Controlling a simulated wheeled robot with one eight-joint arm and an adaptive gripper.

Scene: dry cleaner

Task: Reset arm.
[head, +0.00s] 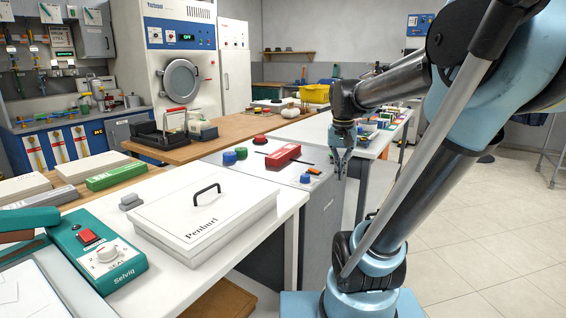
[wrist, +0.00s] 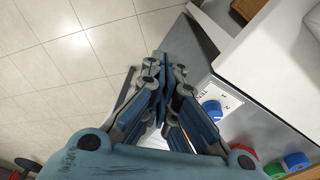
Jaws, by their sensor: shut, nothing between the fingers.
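My gripper (head: 342,165) hangs pointing down at the end of my blue and black arm in the head view, just right of the grey machine's (head: 262,180) right edge. In the wrist view my gripper (wrist: 165,62) has its fingertips together, with nothing between them. Below it are the edge of the grey machine and the tiled floor. A blue knob (wrist: 212,108) on the machine's panel shows to the right of the fingers.
A white box (head: 205,217) with a black handle lies on the white counter. A teal sealer (head: 98,252) stands at the left. A red block (head: 283,154) sits on the grey machine. A table with coloured items (head: 385,118) stands behind my gripper.

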